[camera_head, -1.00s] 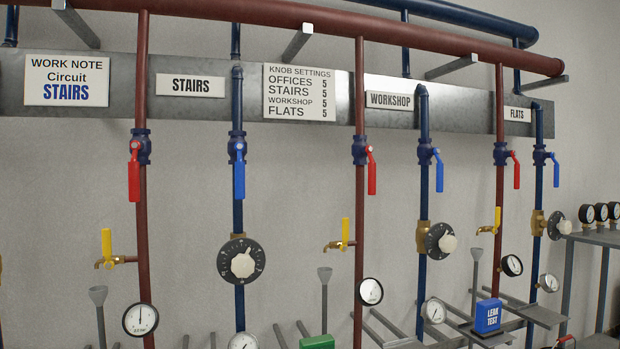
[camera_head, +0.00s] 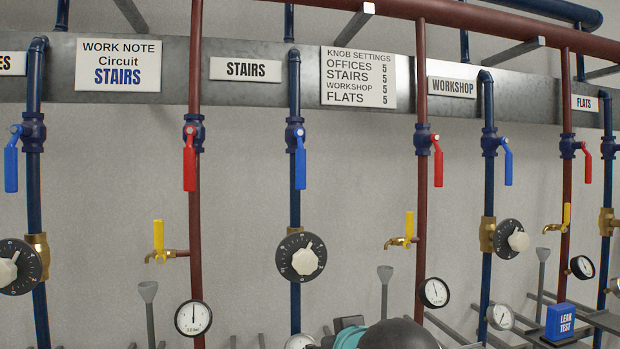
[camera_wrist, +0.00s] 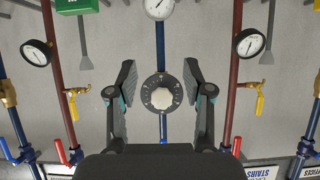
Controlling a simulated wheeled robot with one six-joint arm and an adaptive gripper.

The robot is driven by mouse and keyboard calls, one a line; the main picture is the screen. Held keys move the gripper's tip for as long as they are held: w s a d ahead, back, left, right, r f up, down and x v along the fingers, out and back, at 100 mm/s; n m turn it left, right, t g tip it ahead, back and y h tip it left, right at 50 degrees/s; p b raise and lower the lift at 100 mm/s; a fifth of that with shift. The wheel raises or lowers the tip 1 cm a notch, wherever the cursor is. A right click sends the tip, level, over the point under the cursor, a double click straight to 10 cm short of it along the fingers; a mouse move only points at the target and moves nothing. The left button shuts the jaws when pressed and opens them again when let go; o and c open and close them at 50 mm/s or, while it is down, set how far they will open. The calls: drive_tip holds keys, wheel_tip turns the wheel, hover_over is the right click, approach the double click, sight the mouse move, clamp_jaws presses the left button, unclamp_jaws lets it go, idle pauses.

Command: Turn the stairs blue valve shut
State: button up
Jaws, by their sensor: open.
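The stairs blue valve (camera_head: 300,162) is on the blue pipe under the STAIRS sign (camera_head: 245,69) in the head view. Its blue lever hangs straight down, in line with the pipe. A black dial with a white knob (camera_head: 302,257) sits below it on the same pipe. In the wrist view, which is upside down, my gripper (camera_wrist: 160,78) is open and empty. Its two fingers stand on either side of that dial (camera_wrist: 161,95) in the picture, apart from it. The stairs blue valve is hidden behind my gripper's body there.
A red lever (camera_head: 190,165) hangs left of the valve and another red lever (camera_head: 437,162) to its right. Yellow taps (camera_head: 158,240), gauges (camera_head: 193,318) and funnels (camera_head: 148,292) stand out lower down. A LEAK TEST box (camera_head: 560,321) is at lower right.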

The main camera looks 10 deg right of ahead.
drive_tip(key=w+r+t+b, duration=0.2)
drive_tip(key=w+r+t, duration=0.3)
drive_tip(key=w+r, duration=0.4)
drive_tip(key=t+b, duration=0.2)
drive_tip(key=t, duration=0.3)
approach(302, 167)
drive_tip(key=p+x, duration=0.3)
drive_tip(key=x, duration=0.8)
clamp_jaws()
